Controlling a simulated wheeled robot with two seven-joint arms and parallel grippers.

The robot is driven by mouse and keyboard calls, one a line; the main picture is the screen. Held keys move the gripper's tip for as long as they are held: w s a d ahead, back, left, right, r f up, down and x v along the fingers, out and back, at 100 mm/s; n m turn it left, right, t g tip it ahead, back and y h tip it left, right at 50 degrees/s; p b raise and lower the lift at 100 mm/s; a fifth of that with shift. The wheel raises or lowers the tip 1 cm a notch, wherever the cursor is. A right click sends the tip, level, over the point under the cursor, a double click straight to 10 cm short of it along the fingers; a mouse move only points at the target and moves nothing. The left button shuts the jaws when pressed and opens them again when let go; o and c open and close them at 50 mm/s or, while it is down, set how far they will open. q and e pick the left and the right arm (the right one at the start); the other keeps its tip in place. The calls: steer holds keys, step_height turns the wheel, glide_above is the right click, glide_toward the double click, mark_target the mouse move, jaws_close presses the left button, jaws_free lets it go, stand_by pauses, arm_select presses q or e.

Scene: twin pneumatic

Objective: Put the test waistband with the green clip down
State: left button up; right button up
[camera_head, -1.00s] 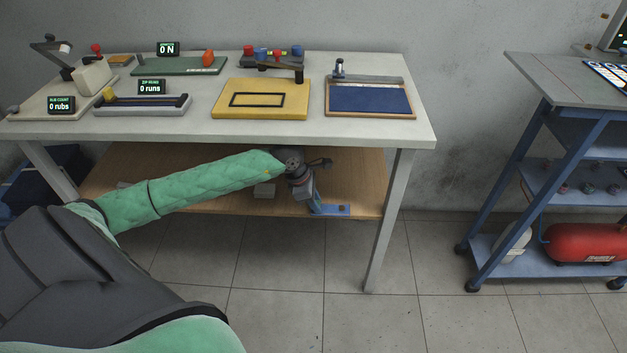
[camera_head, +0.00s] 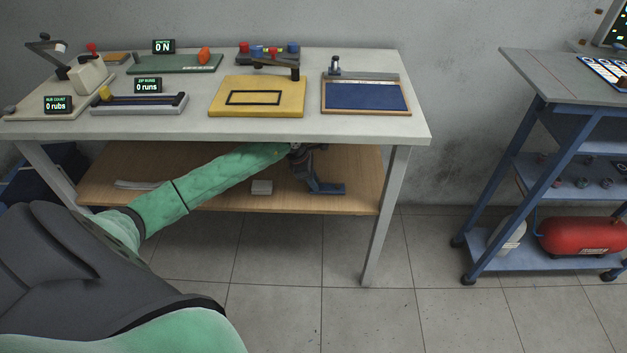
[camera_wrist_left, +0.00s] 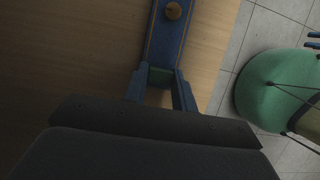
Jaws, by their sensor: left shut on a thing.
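The test waistband (camera_head: 328,189) is a dark blue strip, low over the wooden lower shelf (camera_head: 225,190) under the workbench. In the left wrist view the waistband (camera_wrist_left: 166,40) runs away from me over the wood, with a round tan button on it. A dull green piece, which looks like the clip (camera_wrist_left: 160,77), sits between my fingertips. My left gripper (camera_wrist_left: 158,88) is shut on this end; the head view shows the gripper (camera_head: 302,168) dark and partly hidden under the tabletop. I cannot tell whether the strip touches the shelf. My right gripper is out of view.
A small white block (camera_head: 262,187) and a pale flat strip (camera_head: 140,184) lie on the shelf left of the waistband. The bench top (camera_head: 200,128) is close above my forearm. A bench leg (camera_head: 386,215) stands to the right. A blue cart (camera_head: 520,180) stands farther right.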

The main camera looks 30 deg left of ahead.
arm_select(q)
steer(key=shift+f, duration=0.15)
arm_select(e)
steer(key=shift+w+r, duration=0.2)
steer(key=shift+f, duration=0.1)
arm_select(q)
steer(key=o, duration=0.8)
steer(key=shift+o, duration=0.9)
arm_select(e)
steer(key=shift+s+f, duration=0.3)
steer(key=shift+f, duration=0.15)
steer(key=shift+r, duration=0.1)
